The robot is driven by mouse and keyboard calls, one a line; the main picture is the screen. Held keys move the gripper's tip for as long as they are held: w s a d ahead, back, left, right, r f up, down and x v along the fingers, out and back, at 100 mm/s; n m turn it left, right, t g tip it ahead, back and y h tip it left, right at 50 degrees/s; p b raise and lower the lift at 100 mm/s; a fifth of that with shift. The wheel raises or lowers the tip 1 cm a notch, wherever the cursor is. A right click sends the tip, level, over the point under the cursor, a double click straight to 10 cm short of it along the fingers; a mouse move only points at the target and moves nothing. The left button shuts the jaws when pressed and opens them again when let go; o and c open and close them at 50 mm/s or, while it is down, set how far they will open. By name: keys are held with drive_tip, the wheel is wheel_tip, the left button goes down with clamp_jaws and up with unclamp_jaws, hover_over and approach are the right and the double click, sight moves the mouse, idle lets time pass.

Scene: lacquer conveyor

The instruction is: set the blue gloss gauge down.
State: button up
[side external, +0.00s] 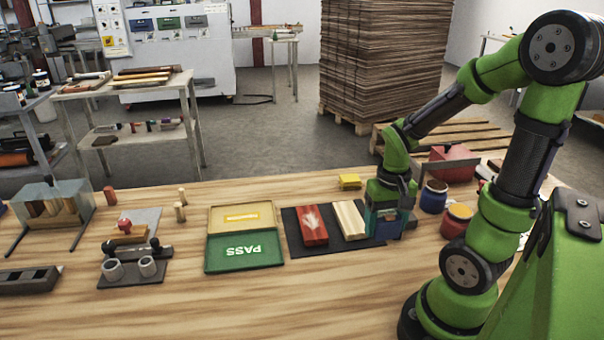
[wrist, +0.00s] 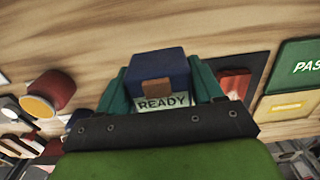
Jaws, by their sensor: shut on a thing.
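My gripper (side external: 384,228) points down at the right end of a dark mat (side external: 340,247) in the side view. Its teal fingers are closed on the blue gloss gauge (wrist: 158,64), a dark blue block with a brown patch and a "READY" label in the wrist view. The fingers cover most of the gauge in the side view. I cannot tell whether its underside touches the mat. A red panel with a pale arrow mark (side external: 312,226) and a pale wood panel (side external: 349,220) lie on the mat, left of my gripper.
A green PASS tray (side external: 245,262) and a yellow tray (side external: 242,207) lie farther left. A blue jar (side external: 433,198) and a red jar (side external: 453,227) stand close on the right. A yellow block (side external: 349,181) sits behind the mat. Bare wood lies in front of it.

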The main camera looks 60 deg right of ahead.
drive_tip(key=shift+s+a+f, duration=0.15)
drive_tip(key=shift+s+f, duration=0.1)
drive_tip(key=shift+s, duration=0.15)
drive_tip(key=shift+w+d+f, duration=0.15)
drive_tip(key=shift+w+d, duration=0.05)
hover_over(349, 216)
drive_tip(key=shift+s+a+f, duration=0.1)
drive_tip(key=shift+s+f, duration=0.2)
drive_tip(key=shift+f, duration=0.4)
drive_tip(key=shift+w+f, duration=0.2)
drive_tip(key=shift+f, duration=1.55)
drive_tip(key=shift+f, duration=0.15)
drive_tip(key=o, duration=1.3)
